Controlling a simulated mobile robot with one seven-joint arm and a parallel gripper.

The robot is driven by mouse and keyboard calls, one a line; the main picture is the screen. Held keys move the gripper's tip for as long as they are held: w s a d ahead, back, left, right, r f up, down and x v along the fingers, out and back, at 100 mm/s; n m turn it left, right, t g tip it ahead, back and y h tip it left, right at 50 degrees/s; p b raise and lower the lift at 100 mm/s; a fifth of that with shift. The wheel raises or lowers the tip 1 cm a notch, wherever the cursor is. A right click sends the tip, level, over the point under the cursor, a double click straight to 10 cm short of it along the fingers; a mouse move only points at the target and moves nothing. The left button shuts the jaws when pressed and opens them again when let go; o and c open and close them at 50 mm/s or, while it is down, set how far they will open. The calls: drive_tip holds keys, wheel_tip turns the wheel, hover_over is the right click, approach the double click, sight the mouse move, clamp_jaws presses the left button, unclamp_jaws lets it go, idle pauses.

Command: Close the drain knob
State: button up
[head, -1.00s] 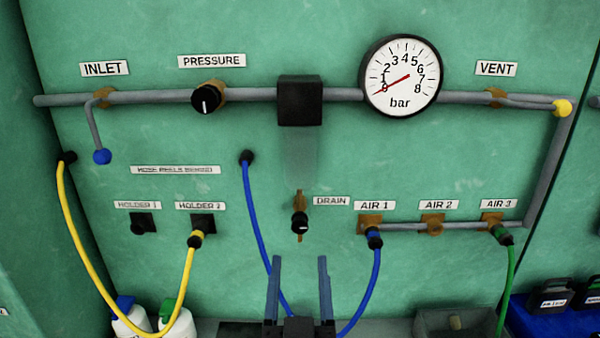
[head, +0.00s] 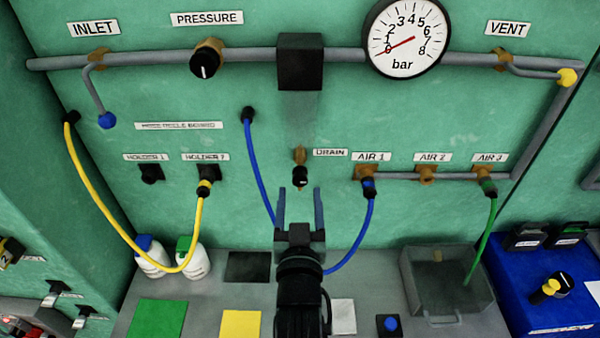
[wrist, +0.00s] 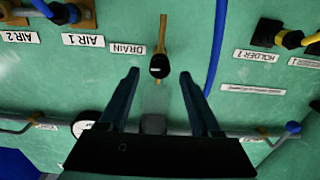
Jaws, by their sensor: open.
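The drain knob (head: 300,177) is a small black knob with a white mark on a brass fitting, left of the DRAIN label (head: 330,153) on the green panel. My gripper (head: 300,192) is open and empty, with its two blue-grey fingers just below the knob in the head view. In the wrist view the picture is upside down. There the knob (wrist: 160,66) sits beyond and between the open fingertips (wrist: 160,73), not visibly touched. The knob's white mark looks roughly level in the wrist view.
A blue hose (head: 259,175) loops close to the left of my gripper and behind it to AIR 1 (head: 368,186). A dark block (head: 300,62) hangs on the pipe above. A grey tray (head: 447,305) stands on the bench at the right. The gauge (head: 405,40) needle is near 0.

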sight(300, 183)
drive_tip(key=shift+w+p, duration=0.55)
drive_tip(key=shift+w, duration=2.15)
clamp_jaws()
